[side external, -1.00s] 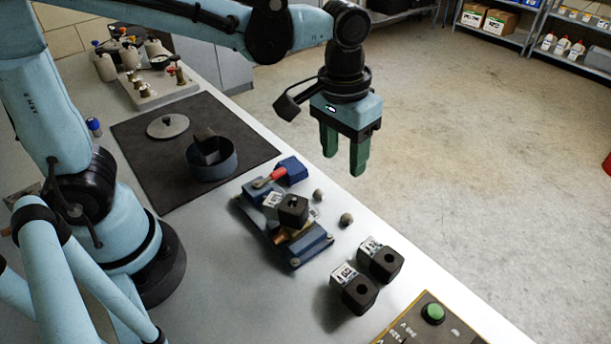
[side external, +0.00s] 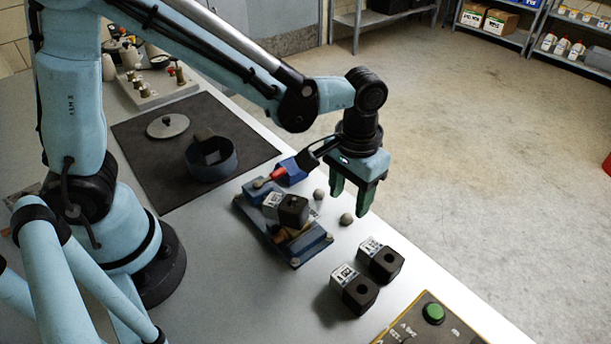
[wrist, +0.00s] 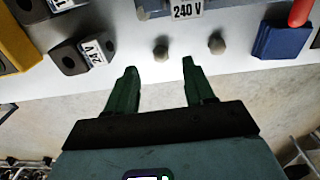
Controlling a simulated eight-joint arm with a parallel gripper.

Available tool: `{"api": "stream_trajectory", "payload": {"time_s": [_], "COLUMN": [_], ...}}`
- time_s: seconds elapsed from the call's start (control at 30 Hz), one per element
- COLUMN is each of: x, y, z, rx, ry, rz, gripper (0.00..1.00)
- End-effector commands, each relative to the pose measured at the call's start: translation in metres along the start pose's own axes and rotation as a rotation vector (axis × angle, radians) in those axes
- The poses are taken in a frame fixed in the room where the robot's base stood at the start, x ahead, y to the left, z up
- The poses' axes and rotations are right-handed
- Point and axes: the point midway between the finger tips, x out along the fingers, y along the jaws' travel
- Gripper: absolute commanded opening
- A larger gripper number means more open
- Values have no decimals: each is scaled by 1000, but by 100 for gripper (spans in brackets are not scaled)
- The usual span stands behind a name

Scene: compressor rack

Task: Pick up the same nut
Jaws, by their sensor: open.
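Two small grey nuts lie on the bench beside the blue fixture. The nearer nut (side external: 346,219) also shows in the wrist view (wrist: 160,52); the farther nut (side external: 318,194) shows there to its right (wrist: 216,43). The frames do not show which one is "the same nut". My gripper (side external: 350,198) points down with its green fingers apart and empty, above the bench edge by the nuts. In the wrist view, my gripper (wrist: 158,66) has the nearer nut lined up with the gap, just beyond the fingertips. It touches neither nut.
The blue fixture (side external: 315,248) holds a black block (side external: 292,210) and has a red-handled clamp (side external: 270,177). Two black blocks with white labels (side external: 380,262) (side external: 354,292) stand nearer the camera. A green-button box (side external: 433,313) is at the front. A dark mat with a blue bowl (side external: 228,168) lies behind.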

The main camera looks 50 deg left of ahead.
Motion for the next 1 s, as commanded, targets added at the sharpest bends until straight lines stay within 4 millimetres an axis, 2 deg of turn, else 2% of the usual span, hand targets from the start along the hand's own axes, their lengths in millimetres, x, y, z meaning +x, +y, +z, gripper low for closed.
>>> {"api": "stream_trajectory", "payload": {"time_s": [0.3,0.43,0.67,0.77,1.0], "x": [39,46,47,47,47], "y": [0,-1,-1,-1,-1], "z": [-3,-3,-3,-3,-3], "rx": [0,1,1,1,1], "ry": [1,1,1,1,1], "rz": [1,2,2,2,2], "gripper": [53,53,53,41,4]}}
